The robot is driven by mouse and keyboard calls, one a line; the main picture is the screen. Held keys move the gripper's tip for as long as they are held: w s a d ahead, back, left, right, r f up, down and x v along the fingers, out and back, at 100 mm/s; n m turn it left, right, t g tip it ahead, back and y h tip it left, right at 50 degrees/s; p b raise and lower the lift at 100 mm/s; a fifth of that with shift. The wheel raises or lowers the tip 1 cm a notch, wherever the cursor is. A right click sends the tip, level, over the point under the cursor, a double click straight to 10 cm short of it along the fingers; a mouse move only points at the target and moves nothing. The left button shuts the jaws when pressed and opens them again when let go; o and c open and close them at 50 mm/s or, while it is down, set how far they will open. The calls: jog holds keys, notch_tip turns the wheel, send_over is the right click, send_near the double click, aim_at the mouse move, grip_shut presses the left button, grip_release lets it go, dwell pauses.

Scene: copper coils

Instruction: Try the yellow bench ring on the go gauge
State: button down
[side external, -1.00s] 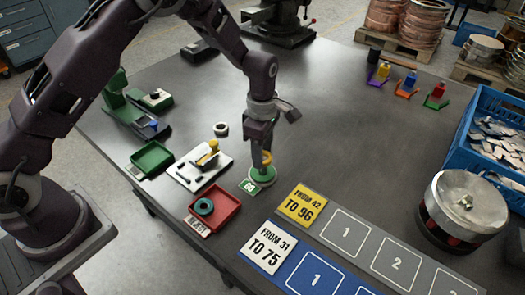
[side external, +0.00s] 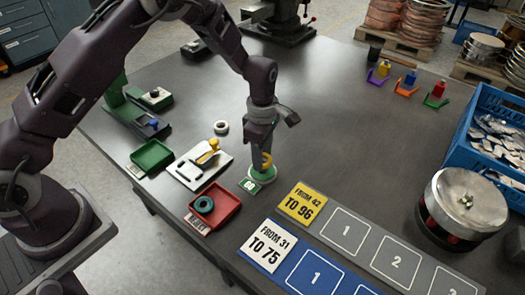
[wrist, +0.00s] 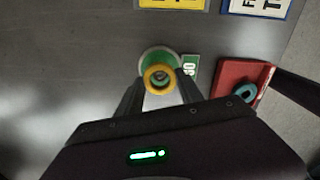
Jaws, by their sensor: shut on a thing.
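The yellow bench ring (side external: 266,161) is between the fingers of my gripper (side external: 264,158). It also shows in the wrist view (wrist: 148,80), at the fingertips. The go gauge (side external: 262,178) has a round green base on a pale rim, with a green "GO" label (side external: 250,186) beside it. In the wrist view the ring lies over the middle of the gauge (wrist: 146,60), and something greyish shows in its hole. The fingers hide part of the ring in the side view. I cannot tell how far the ring is over the gauge's middle.
A red tray (side external: 231,207) with a teal ring (side external: 204,205) is close by. A white board (side external: 188,180) with a yellow-handled tool, a pale ring (side external: 221,127) and a green tray (side external: 150,168) lie left. Numbered mats (side external: 318,235) lie in front. The table centre is clear.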

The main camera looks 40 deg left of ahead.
jog(key=shift+f, duration=0.2)
dwell(0.4)
jog(key=shift+f, duration=0.3)
jog(key=shift+f, duration=0.4)
dwell(0.7)
jog(key=c, duration=0.7)
grip_release()
jog(key=shift+r, duration=4.05)
